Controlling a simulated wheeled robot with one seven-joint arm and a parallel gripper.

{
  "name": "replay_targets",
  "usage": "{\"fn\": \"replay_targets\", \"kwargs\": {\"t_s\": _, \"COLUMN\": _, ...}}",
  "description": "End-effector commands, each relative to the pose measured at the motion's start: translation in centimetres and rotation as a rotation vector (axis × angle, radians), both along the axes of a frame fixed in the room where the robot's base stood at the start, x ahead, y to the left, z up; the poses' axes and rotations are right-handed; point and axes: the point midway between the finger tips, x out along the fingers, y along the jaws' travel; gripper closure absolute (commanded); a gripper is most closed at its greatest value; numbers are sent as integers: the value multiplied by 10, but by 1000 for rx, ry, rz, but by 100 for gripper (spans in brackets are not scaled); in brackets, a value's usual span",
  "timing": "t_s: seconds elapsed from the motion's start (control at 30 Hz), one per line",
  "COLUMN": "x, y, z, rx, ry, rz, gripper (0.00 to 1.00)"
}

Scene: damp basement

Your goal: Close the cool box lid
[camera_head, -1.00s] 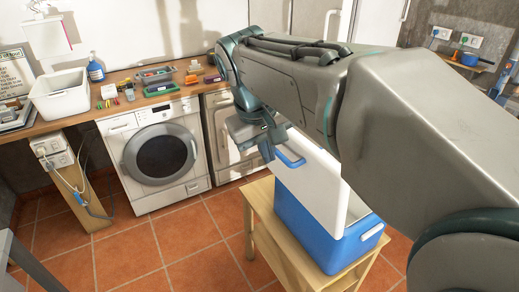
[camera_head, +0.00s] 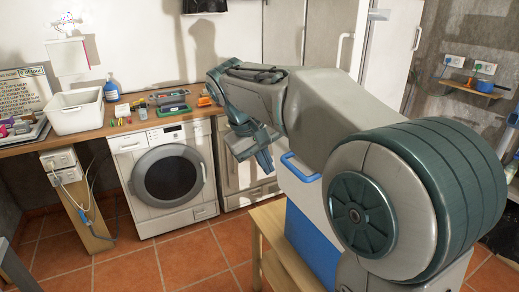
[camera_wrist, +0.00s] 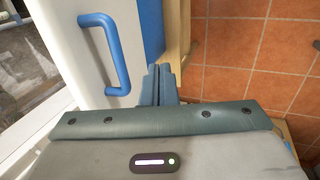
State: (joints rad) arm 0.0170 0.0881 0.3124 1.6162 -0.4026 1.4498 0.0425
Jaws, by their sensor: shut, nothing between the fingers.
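The cool box (camera_head: 312,245) has a blue body and stands on a wooden stand, largely hidden behind my arm. Its white lid (camera_head: 308,196) is raised, with a blue handle (camera_head: 299,168) at its upper edge. In the wrist view, the handle (camera_wrist: 113,52) and white lid (camera_wrist: 72,45) are left of my fingers, and a strip of blue body (camera_wrist: 152,22) shows beyond them. My gripper (camera_head: 264,160) is shut and empty, just left of the handle in the head view. Its fingers (camera_wrist: 159,75) are together beside the lid; I cannot tell whether they touch it.
The wooden stand (camera_head: 268,228) is under the box. A washing machine (camera_head: 168,180) stands behind to the left under a worktop with a white basin (camera_head: 76,112) and small items. Tiled floor (camera_head: 190,258) is free at the front left.

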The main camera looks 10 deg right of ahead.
Motion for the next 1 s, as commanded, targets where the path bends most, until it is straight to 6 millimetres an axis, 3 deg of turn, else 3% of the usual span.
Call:
{"fn": "replay_targets", "kwargs": {"t_s": 0.1, "x": 3, "y": -11, "z": -21, "rx": -1, "ry": 2, "rz": -3, "gripper": 100}}
{"fn": "replay_targets", "kwargs": {"t_s": 0.4, "x": 13, "y": -43, "z": -18, "rx": 0, "ry": -1, "rz": -2, "gripper": 100}}
{"fn": "replay_targets", "kwargs": {"t_s": 1.0, "x": 16, "y": -44, "z": -13, "rx": 22, "ry": 6, "rz": 10, "gripper": 100}}
